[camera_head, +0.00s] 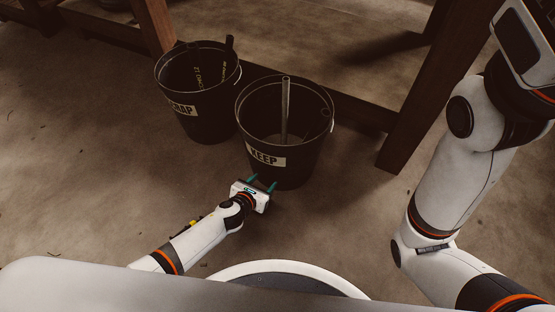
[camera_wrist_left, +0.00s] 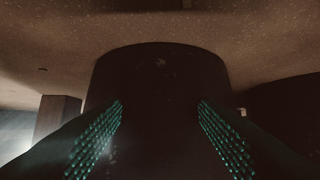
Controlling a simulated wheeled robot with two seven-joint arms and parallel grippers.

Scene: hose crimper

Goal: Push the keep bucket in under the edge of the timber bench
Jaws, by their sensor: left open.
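The keep bucket (camera_head: 300,165) is black with a white KEEP label and stands upright on the floor, in front of the timber bench (camera_head: 395,140). A grey tube stands up inside it. My left gripper (camera_head: 261,183) is open, low at the bucket's near side, with its fingertips towards the wall. In the left wrist view the dark bucket wall (camera_wrist_left: 160,85) fills the space between the two green-padded fingers; I cannot tell whether they touch it. My right arm shows at the right of the head view, but its gripper is out of view.
The scrap bucket (camera_head: 205,115), black with a white label, stands just left of the keep bucket, close to its rim. A bench leg (camera_head: 415,110) stands to the right, and a low dark rail (camera_head: 355,108) runs behind the buckets. The floor at left is clear.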

